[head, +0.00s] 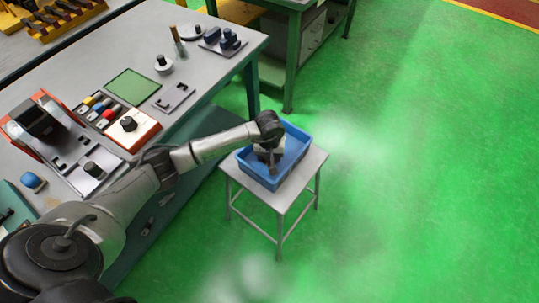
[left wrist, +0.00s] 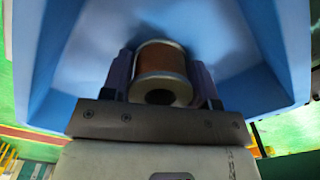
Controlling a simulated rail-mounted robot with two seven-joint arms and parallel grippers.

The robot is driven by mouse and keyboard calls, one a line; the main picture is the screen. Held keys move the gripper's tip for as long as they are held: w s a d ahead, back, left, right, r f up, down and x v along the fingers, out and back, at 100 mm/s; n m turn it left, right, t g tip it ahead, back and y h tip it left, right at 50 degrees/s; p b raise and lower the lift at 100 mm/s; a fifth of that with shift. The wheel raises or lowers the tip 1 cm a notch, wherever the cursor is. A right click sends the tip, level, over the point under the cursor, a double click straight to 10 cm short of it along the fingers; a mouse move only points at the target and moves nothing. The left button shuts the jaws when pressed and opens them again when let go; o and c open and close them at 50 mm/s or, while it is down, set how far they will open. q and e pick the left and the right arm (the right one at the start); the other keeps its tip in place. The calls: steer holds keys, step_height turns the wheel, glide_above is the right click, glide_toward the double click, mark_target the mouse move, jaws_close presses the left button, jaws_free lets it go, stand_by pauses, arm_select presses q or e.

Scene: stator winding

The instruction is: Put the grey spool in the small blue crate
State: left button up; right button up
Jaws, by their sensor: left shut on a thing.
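The spool (left wrist: 162,62), with pale grey flanges and a brown winding, is between the fingers of my left gripper (left wrist: 160,85). The gripper is shut on it. The small blue crate (head: 257,174) stands on a small stool in the head view, and its walls also fill much of the left wrist view (left wrist: 275,45). In the head view my left gripper (head: 270,158) points down into the crate. The spool is hidden or too small to make out there. I cannot tell whether it touches the crate floor. My right gripper is not in view.
The grey stool (head: 287,200) stands on open green floor beside the long workbench (head: 200,75). The bench holds a green mat (head: 133,86), an orange-edged tray of coloured parts (head: 115,122) and several dark parts. Another green bench (head: 297,50) stands behind.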

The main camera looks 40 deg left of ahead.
arm_select(q)
steer(key=o, duration=0.9)
